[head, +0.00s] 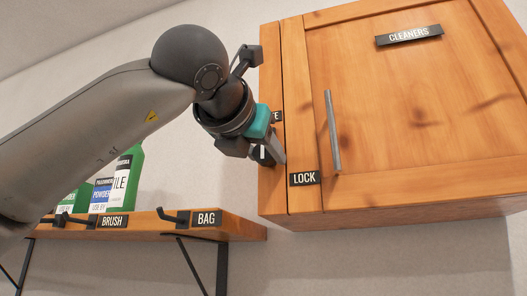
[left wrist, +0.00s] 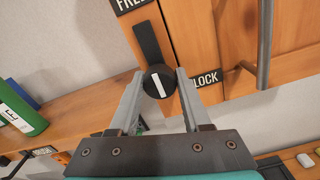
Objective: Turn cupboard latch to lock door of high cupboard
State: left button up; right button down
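The high cupboard (head: 420,120) is wooden, and its door (head: 400,100) with a vertical metal handle (head: 333,132) looks shut. The latch is a black round knob (left wrist: 158,83) with a white line, joined to a dark bar (left wrist: 149,42) pointing up towards the FREE label (left wrist: 131,4). The LOCK label (left wrist: 206,79) is to the knob's right. My left gripper (head: 268,152) is at the latch, which it mostly hides in the head view. In the left wrist view its fingers (left wrist: 160,74) are apart, one on each side of the knob; contact is unclear. My right gripper is not in view.
A wooden shelf (head: 245,228) with BRUSH and BAG labels and black hooks is at lower left. Green bottles (head: 130,178) stand on it. The door has a CLEANERS label (head: 409,36). Bare wall lies below the cupboard.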

pick_arm(q)
grip_shut()
jog(key=shift+m, duration=0.3)
jog(key=m+p, duration=0.1)
jog(key=m, duration=0.2)
jog(key=shift+m, duration=0.4)
jog(key=m+p, duration=0.1)
jog(key=m, duration=0.3)
jog(key=m+p, duration=0.1)
jog(key=m, duration=0.4)
jog(key=shift+m+p, duration=0.75)
jog(key=shift+m, duration=1.55)
